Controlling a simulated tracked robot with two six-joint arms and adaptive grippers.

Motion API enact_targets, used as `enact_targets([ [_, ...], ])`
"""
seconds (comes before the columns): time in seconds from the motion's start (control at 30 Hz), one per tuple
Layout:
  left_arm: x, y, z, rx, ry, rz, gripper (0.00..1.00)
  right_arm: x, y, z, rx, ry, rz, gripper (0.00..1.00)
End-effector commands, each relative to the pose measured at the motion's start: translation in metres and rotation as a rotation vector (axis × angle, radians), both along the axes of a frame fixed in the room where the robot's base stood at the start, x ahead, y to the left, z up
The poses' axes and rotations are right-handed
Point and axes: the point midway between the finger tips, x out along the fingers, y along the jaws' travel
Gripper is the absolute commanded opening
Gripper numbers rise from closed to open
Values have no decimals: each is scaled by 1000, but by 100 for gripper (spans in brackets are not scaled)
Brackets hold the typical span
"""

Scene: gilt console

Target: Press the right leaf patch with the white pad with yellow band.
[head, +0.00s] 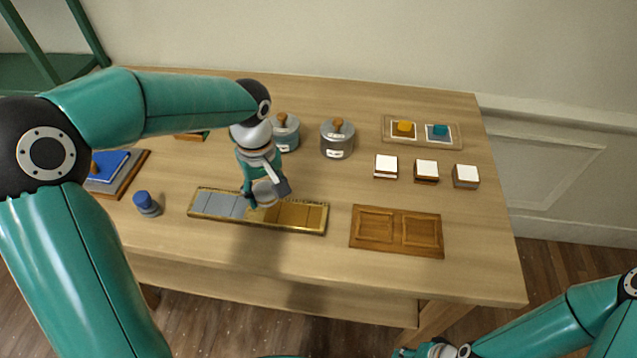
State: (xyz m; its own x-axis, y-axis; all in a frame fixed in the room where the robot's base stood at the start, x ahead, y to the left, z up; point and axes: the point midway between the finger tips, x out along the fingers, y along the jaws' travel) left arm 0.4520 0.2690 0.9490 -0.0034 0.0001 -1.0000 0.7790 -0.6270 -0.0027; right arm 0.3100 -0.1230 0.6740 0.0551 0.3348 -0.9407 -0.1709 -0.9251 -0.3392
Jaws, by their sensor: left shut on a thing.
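My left gripper (266,190) is shut on a pale, round pad (265,194). Its fingers hide part of the pad, and I cannot make out a yellow band on it. The pad is over the middle of a long gilt-framed strip (196,213). The strip has grey-blue patches (222,205) on the left and gold patches (301,215) on the right. I cannot tell whether the pad touches the strip. My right gripper (428,351) is at the bottom edge, mostly cut off, far from the strip.
A blue-topped knob (147,203) stands left of the strip. A wooden panel (397,231) lies to its right. Behind are two lidded grey pots (337,140), several white-topped blocks (426,170) and a tray (451,145) with yellow and teal pieces. The front right tabletop is clear.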

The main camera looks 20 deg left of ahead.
Motion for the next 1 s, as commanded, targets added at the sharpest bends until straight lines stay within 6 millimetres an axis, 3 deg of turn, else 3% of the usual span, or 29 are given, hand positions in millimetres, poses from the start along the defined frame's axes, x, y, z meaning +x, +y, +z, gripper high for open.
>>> enact_targets([
  [0.1, 0, 0, 15, 0, -1, -1, 16, 0, 0, 12, 0, 0, 0, 40],
  [0.4, 1, -1, 36, 0, -1, -1, 16, 0, 0, 26, 0, 0, 0, 40],
  [1.0, 1, -1, 36, -1, -1, -1, 16, 0, 0, 27, 0, 0, 0, 40],
])
